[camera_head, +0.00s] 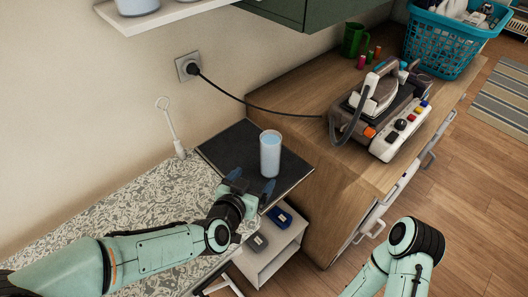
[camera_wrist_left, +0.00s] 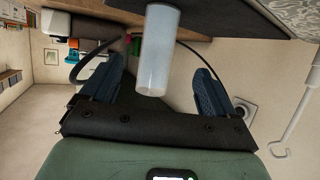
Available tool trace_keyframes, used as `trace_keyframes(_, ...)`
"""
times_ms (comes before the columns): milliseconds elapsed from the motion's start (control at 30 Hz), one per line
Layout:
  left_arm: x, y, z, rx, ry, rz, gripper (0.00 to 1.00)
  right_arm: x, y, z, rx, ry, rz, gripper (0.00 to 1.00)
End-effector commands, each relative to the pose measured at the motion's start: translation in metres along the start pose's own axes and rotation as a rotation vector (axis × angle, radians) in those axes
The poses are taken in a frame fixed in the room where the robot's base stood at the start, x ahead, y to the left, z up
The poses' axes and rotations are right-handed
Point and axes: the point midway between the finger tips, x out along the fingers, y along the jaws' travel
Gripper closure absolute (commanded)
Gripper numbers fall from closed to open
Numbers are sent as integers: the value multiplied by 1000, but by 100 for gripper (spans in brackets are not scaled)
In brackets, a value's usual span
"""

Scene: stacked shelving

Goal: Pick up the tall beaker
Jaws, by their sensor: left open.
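The tall beaker (camera_head: 270,154) is a pale blue, translucent cylinder. It stands upright on a dark square board (camera_head: 225,150). In the left wrist view, which looks upside down, the beaker (camera_wrist_left: 158,50) shows between the two blue fingers, apart from both in the picture. My left gripper (camera_head: 251,181) is open and empty, just to the near left of the beaker in the head view; its spread fingers also show in the left wrist view (camera_wrist_left: 163,78). My right arm shows at the lower right of the head view, but its gripper is out of frame.
A wooden cabinet (camera_head: 310,110) to the right bears an iron (camera_head: 380,92) on its station, a green mug (camera_head: 355,39) and a teal basket (camera_head: 440,40). A black cord runs from the wall socket (camera_head: 187,67) behind the beaker. A white wire tool (camera_head: 170,125) stands by the wall.

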Motion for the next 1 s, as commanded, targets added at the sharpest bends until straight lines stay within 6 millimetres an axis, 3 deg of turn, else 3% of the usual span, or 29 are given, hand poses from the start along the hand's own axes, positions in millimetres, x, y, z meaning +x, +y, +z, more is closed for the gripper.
trace_keyframes(300, 59, 0, 2, 1, -5, -2, 11, 6, 3, 1, 2, -3, 1, 57)
trace_keyframes(567, 80, 0, 1, 0, -3, -1, 11, 5, 2, 1, 1, -3, 1, 57)
trace_keyframes(833, 118, 1, -1, 0, -4, 0, 11, -1, 0, 0, 0, 0, 0, 57)
trace_keyframes(1000, 129, 1, -2, 0, -2, 0, 11, -1, 0, 0, 0, 0, 0, 57)
